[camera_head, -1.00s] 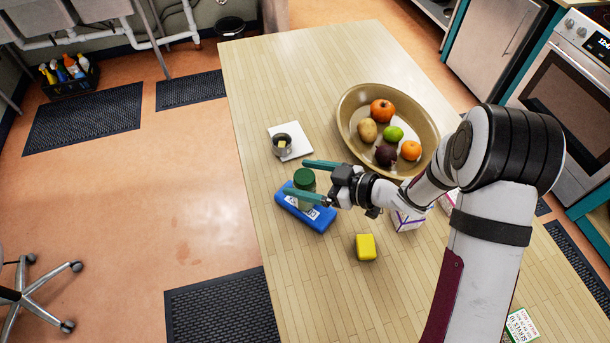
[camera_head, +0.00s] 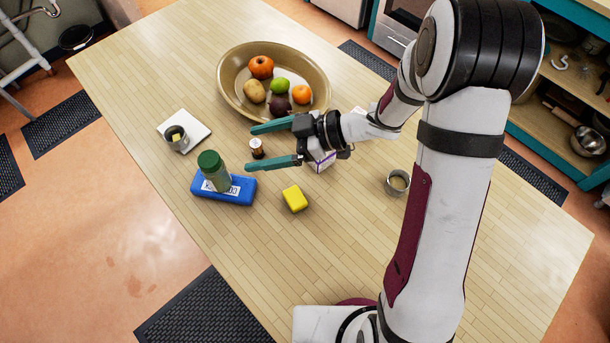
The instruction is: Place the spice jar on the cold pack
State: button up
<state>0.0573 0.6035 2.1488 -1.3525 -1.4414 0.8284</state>
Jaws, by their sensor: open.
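The spice jar (camera_head: 216,176), with a green lid and a greenish see-through body, stands upright on the blue cold pack (camera_head: 238,190). The cold pack lies flat on the wooden table and has a white label. My gripper (camera_head: 258,147) is open and empty, to the right of the jar and apart from it. Its two teal fingers point left, with a small dark bottle (camera_head: 257,149) showing between them in the picture. Nothing touches the jar except the pack under it.
A yellow block (camera_head: 295,198) lies right of the cold pack. A white tile (camera_head: 197,130) with a metal cup (camera_head: 176,138) is behind it. A fruit bowl (camera_head: 232,98) stands at the back. Another cup (camera_head: 397,182) is at the right. The table front is clear.

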jog(key=w+d+r+m+t+h, duration=0.3)
jog(key=w+d+m+t+h, duration=0.15)
jog(key=w+t, duration=0.35)
jog(key=s+d+r+m+h, duration=0.1)
jog(key=d+r+m+h, duration=0.3)
jog(key=d+m+h, duration=0.9)
jog(key=s+d+f+m+g+y, duration=0.1)
jog(key=s+d+m+g, duration=0.15)
jog(key=s, duration=0.55)
jog(key=s+d+m+g+y, duration=0.1)
jog(key=s+d+g+y, duration=0.15)
jog(key=s, duration=0.55)
jog(key=s+a+m+g+y, duration=0.2)
jog(key=s+a, duration=0.5)
jog(key=s, duration=0.4)
jog(key=shift+s+r+g, duration=0.2)
jog(key=shift+g, duration=0.5)
